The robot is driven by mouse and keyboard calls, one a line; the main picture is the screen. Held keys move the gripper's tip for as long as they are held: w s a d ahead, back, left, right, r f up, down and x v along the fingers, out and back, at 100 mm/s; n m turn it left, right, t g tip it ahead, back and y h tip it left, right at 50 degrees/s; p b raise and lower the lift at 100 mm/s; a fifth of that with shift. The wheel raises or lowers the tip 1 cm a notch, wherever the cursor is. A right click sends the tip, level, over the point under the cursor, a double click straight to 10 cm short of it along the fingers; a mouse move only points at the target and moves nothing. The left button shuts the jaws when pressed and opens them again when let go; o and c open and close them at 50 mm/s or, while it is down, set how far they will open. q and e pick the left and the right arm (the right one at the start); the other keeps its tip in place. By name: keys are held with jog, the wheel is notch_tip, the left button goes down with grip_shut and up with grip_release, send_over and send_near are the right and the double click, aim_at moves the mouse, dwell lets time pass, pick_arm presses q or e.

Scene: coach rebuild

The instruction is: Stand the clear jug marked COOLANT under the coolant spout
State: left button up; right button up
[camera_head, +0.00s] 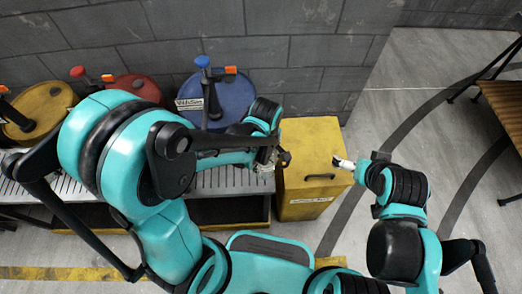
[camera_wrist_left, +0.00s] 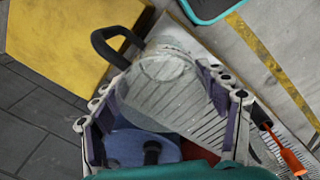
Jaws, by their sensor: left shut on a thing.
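The clear jug (camera_wrist_left: 165,72) with a black handle (camera_wrist_left: 117,46) is between the fingers of my left gripper (camera_wrist_left: 160,88) in the left wrist view. The gripper is shut on it. In the head view this gripper (camera_head: 266,157) is above the right end of the slatted grate, next to the yellow bin. The jug's COOLANT mark does not show. Drums with pumps stand behind the grate: yellow (camera_head: 38,110), red (camera_head: 137,87) and blue (camera_head: 228,98). I cannot tell which spout is for coolant. My right gripper (camera_head: 343,162) is right of the bin; its jaws are unclear.
The slatted grate (camera_head: 232,181) runs along the drums' front, partly hidden by my left arm. The yellow bin (camera_head: 312,145) with a black handle stands at its right end. A grey block wall (camera_head: 290,35) is behind. A wooden bench (camera_head: 505,100) is far right.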

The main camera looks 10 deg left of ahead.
pick_arm(q)
jog(key=shift+m, duration=0.3)
jog(key=s+d+r, duration=0.1)
jog(key=s+d+r+p, duration=0.1)
jog(key=shift+s+d+r, duration=0.2)
jog(key=shift+d+r, duration=0.05)
jog(key=shift+d, duration=0.05)
jog(key=w+a+f+m+b, duration=0.1)
jog(key=w+a+f+m, duration=0.1)
jog(key=w+a+m, duration=0.8)
jog(key=shift+a+f+m, duration=0.15)
jog(key=shift+a+m, duration=1.15)
jog(key=shift+a, duration=0.05)
